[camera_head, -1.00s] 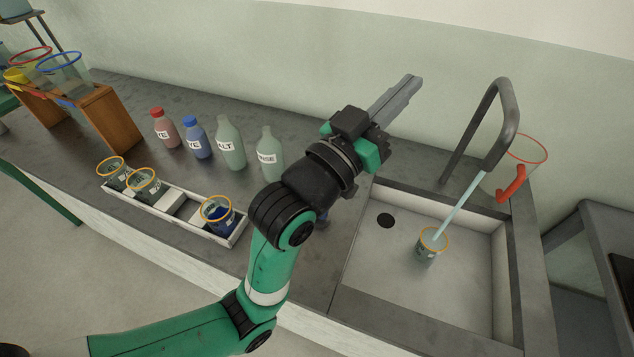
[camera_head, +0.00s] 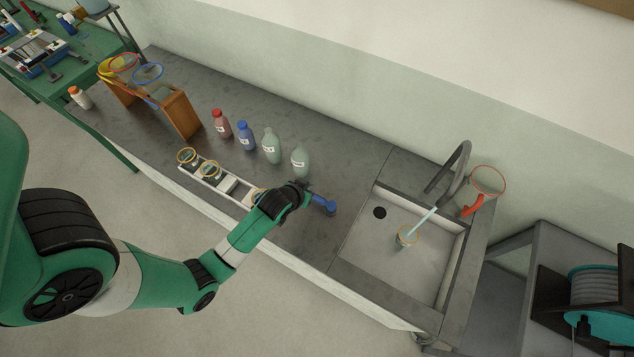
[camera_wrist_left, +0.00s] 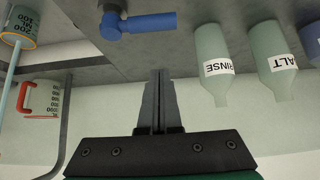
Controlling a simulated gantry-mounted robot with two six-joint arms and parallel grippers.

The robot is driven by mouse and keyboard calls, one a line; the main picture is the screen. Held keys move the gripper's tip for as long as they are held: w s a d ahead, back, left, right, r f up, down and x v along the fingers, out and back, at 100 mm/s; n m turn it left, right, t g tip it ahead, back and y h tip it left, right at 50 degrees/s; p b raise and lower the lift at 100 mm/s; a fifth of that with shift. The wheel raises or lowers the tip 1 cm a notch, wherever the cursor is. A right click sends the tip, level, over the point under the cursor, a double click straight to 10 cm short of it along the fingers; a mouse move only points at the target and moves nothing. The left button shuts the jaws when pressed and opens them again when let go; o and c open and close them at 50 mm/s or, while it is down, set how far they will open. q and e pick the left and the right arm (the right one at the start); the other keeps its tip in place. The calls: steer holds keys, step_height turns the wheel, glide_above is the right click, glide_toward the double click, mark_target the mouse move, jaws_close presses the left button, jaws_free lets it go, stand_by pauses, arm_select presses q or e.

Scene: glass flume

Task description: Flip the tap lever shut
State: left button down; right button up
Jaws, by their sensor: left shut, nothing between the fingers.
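The blue tap lever (camera_head: 320,203) stands on the bench left of the sink. In the left wrist view the lever (camera_wrist_left: 150,22) lies sideways from its dark pivot, pointing towards the bottles. My left gripper (camera_head: 298,190) is just left of the lever in the head view, its fingers largely hidden there. In the wrist view its fingers (camera_wrist_left: 158,78) are shut and empty, apart from the lever. A grey gooseneck spout (camera_head: 462,155) arches over the sink (camera_head: 440,255). A pale blue stream (camera_head: 423,221) runs into an orange-rimmed beaker (camera_head: 406,238). My right gripper is out of view.
Several bottles, including the RINSE bottle (camera_head: 300,161), stand behind my gripper. A white tray (camera_head: 215,196) of beakers lies to the left. A red-rimmed jug (camera_head: 487,182) with a red handle stands beside the spout. Bare bench lies between lever and sink.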

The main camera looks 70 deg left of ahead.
mark_target(321, 200)
arm_select(q)
steer(key=shift+w, duration=0.1)
steer(key=b+x, duration=0.5)
steer(key=x, duration=0.5)
steer(key=shift+a+f, duration=0.15)
steer(key=shift+f, duration=0.05)
steer(key=s+d+p, duration=0.1)
steer(key=s+d, duration=0.1)
steer(key=s, duration=0.1)
steer(key=shift+d+f, duration=0.1)
steer(key=shift+d, duration=0.05)
steer(key=shift+s+d, duration=0.1)
steer(key=shift+d, duration=0.05)
